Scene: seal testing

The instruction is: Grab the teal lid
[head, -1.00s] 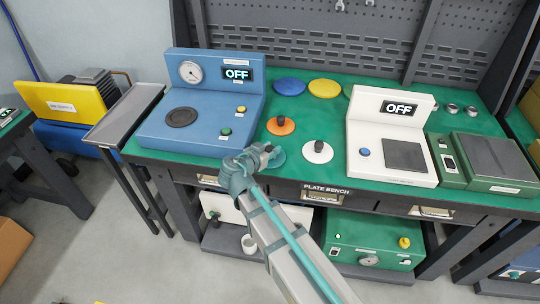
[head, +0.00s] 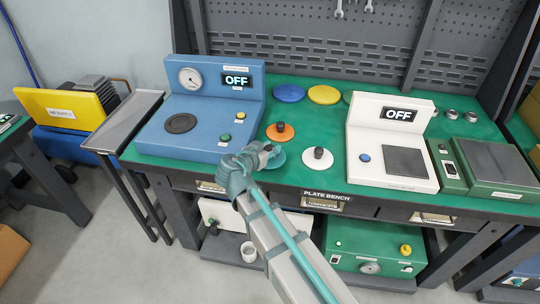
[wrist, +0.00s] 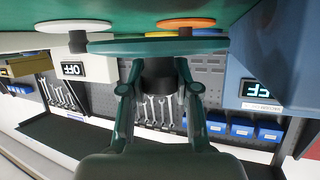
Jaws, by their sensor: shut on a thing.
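The teal lid (head: 279,161) is a flat round disc near the front edge of the green bench, partly hidden behind my gripper. In the wrist view, which is upside down, the teal lid (wrist: 150,47) shows nearly edge-on with its dark knob (wrist: 158,78) between the fingers. My gripper (head: 265,152) is shut on that knob; its two fingers also show in the wrist view (wrist: 158,70). I cannot tell whether the lid touches the bench.
An orange lid (head: 280,132) lies just behind and a white lid (head: 317,160) close to the right. Blue (head: 289,93) and yellow (head: 323,95) discs lie at the back. A blue tester (head: 200,137) stands left and a white device (head: 391,155) right, both reading OFF.

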